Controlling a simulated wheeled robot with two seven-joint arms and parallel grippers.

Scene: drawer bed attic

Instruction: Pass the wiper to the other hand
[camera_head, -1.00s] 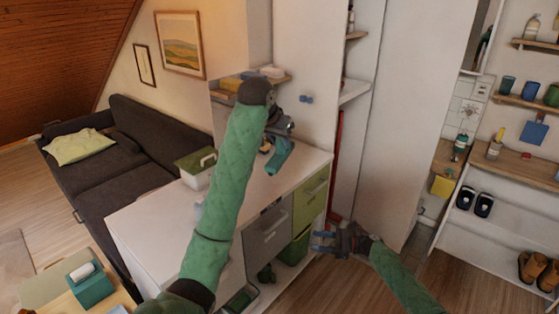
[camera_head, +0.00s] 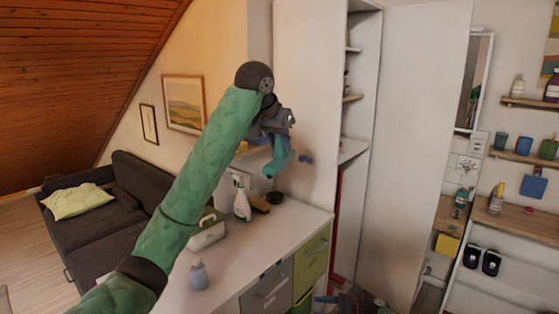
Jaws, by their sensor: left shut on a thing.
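The wiper (camera_head: 281,160) is a teal thing hanging below my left gripper (camera_head: 275,135). The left gripper is shut on it, above the back part of the white counter (camera_head: 222,274). The gripper's fingers partly hide the wiper's upper part. My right gripper (camera_head: 328,299) shows only in part at the bottom edge, low in front of the cabinet and well apart from the wiper. Whether its jaws are open cannot be made out.
On the counter stand a white spray bottle (camera_head: 241,201), a small blue-grey bottle (camera_head: 199,274), a lidded box (camera_head: 208,232) and a dark round item (camera_head: 275,197). A tall white wardrobe with an open door (camera_head: 405,150) stands to the right.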

